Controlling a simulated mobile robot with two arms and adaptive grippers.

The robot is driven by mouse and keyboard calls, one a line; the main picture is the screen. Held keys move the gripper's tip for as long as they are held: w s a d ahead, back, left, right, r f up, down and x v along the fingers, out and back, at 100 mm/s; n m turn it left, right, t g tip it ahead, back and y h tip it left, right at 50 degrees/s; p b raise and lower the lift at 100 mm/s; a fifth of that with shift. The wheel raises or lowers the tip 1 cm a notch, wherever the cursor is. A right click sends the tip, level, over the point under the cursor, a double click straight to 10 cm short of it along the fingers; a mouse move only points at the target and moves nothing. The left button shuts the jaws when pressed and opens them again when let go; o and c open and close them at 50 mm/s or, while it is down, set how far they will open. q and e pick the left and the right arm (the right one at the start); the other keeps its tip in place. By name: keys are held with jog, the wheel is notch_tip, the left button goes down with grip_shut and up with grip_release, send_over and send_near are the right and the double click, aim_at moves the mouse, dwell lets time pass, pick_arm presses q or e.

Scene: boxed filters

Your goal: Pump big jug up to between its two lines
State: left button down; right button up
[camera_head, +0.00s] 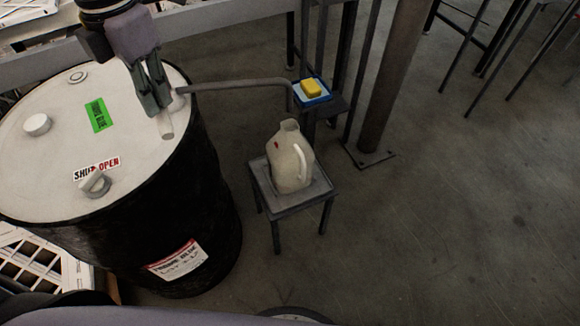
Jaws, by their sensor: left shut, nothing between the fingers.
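The big jug (289,160) is cream-coloured with a side handle and an open top. It stands upright on a small grey stool (290,198). A small red mark shows on its side; I cannot make out its two lines or a liquid level. A large black drum (185,225) with a white lid stands left of it. From the drum's pump (166,127) a grey spout pipe (235,86) reaches right, its bent end above the jug's mouth. My left gripper (158,108) is shut with nothing between its fingers, at the pump on the lid. My right gripper is not in view.
The lid carries a SHUT/OPEN label with a grey knob (95,183), a green label (98,115) and a white cap (37,124). A yellow sponge (311,88) lies on a blue tray (313,99) behind the jug.

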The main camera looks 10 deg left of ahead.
pick_arm(q)
notch_tip(320, 180, up, 14)
jog(key=p, duration=0.8)
jog(key=shift+w+a, duration=0.1)
jog(key=shift+w, duration=0.05)
dwell(0.6)
